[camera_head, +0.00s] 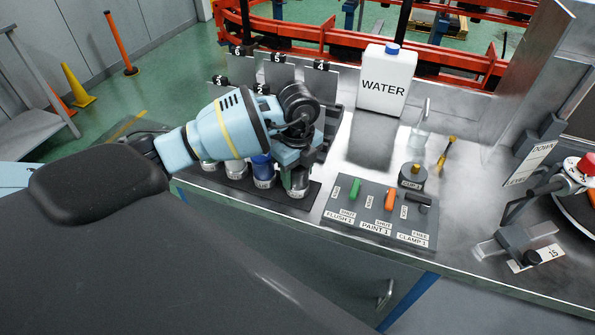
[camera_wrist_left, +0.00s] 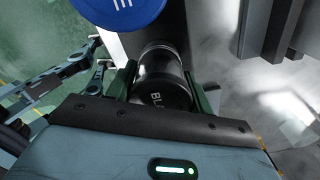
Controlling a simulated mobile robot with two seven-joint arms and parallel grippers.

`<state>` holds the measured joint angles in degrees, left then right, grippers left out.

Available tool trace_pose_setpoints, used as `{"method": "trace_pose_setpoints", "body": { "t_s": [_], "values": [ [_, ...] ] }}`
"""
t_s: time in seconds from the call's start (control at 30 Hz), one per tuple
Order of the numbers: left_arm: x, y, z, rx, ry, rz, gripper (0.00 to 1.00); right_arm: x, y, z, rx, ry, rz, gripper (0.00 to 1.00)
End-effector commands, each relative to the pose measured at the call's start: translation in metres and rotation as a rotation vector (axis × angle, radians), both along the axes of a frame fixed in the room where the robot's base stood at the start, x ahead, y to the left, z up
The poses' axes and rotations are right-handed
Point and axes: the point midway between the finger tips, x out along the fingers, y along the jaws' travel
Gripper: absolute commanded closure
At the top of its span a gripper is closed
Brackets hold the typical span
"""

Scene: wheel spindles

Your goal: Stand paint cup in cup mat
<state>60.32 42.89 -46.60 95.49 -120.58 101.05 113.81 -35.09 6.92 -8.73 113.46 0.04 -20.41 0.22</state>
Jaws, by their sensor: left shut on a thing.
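My left gripper (camera_head: 297,168) is shut on a metal paint cup (camera_head: 298,183) at the right end of the dark cup mat (camera_head: 238,188). In the left wrist view the fingers (camera_wrist_left: 162,88) close around this cup (camera_wrist_left: 160,75), which has a dark label beginning "BLA". The cup looks roughly upright over the mat; I cannot tell whether its base is seated. Next to it stands a cup with a blue top (camera_head: 262,172), which also shows in the left wrist view (camera_wrist_left: 118,8). Two more cups stand to its left, partly hidden by my arm. My right gripper is not in view.
Numbered grey plates (camera_head: 280,73) stand behind the mat. A white WATER jug (camera_head: 386,82) stands behind to the right. A control panel with levers (camera_head: 380,212) is right of the mat. Bare metal bench lies between the jug and the panel.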

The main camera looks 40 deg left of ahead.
Motion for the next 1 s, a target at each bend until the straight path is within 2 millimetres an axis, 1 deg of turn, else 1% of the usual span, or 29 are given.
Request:
{"method": "trace_pose_setpoints", "body": {
  "t_s": [0.17,0.2,0.33,0.37,0.63,0.73,0.87,1.0],
  "values": [
    [0.0,0.0,-0.002,0.0,-0.001,0.0,0.8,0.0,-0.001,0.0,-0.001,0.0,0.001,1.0],
    [0.0,0.0,-0.003,0.0,0.0,0.0,0.46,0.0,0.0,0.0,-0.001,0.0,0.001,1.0],
    [0.0,0.0,-0.003,0.0,0.0,0.0,0.29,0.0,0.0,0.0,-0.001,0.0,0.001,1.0],
    [0.0,0.0,-0.003,0.0,0.0,0.0,0.27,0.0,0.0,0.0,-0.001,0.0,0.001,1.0],
    [0.0,0.0,-0.002,0.0,0.0,0.0,0.27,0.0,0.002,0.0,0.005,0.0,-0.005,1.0],
    [0.0,0.0,0.003,0.0,-0.001,0.0,0.27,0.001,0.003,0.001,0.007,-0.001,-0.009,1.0],
    [0.001,0.0,0.021,-0.001,-0.004,0.0,0.27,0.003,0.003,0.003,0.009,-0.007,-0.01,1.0],
    [0.001,0.0,0.05,0.0,-0.006,-0.001,0.27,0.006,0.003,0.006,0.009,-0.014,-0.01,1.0]
  ]
}}
